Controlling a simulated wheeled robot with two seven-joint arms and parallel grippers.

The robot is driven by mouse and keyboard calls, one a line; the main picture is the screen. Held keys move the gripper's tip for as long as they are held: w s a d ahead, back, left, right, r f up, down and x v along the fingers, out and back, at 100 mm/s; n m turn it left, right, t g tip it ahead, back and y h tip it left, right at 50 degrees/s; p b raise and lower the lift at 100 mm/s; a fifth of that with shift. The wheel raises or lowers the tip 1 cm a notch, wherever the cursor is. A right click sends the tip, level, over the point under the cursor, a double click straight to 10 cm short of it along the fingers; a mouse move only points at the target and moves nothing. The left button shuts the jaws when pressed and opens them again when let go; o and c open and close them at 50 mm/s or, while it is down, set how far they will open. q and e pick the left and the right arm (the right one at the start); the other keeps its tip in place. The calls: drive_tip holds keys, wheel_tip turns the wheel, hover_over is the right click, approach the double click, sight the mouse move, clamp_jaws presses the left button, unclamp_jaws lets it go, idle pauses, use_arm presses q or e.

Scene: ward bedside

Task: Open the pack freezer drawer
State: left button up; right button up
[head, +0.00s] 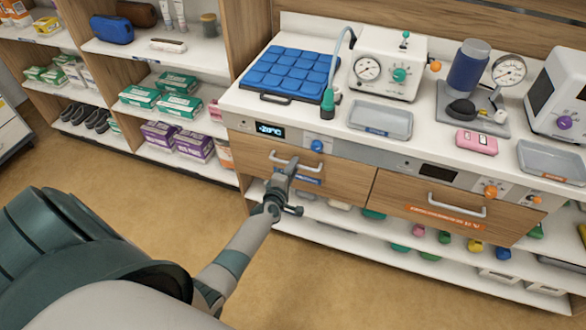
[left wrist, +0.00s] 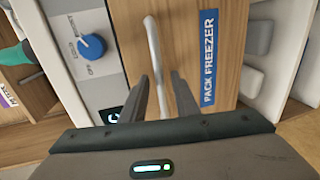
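The pack freezer drawer (head: 252,157) is the left wooden drawer front under the counter, and it looks closed. Its pale bar handle (head: 313,166) is partly hidden by my left gripper (head: 287,178). In the left wrist view the handle (left wrist: 153,45) runs between the two fingers of my left gripper (left wrist: 160,80), with a gap showing at the fingers, so the gripper is open. Whether a finger touches the bar I cannot tell. The blue "PACK FREEZER" label (left wrist: 209,60) lies just right of the fingers. My right gripper is not in view.
A blue knob (head: 317,146) and a -20°C display (head: 270,131) sit above the drawer. A second drawer (head: 400,195) with its own handle is to the right. Shelves with colored items lie below. The floor in front is clear.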

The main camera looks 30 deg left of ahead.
use_arm(q)
clamp_jaws()
drive_tip(key=shift+s, duration=0.15)
drive_tip(key=f+v, duration=0.3)
drive_tip(key=v, duration=1.3)
drive_tip(key=s+f+p+v, duration=0.1)
drive_tip(key=f+v, duration=0.2)
drive_tip(key=v, duration=1.4)
drive_tip(key=shift+s+f+p, duration=0.25)
drive_tip(key=shift+f+p, duration=0.05)
drive_tip(key=shift+f, duration=0.05)
drive_tip(key=shift+d, duration=0.15)
drive_tip(key=shift+o, duration=0.9)
unclamp_jaws()
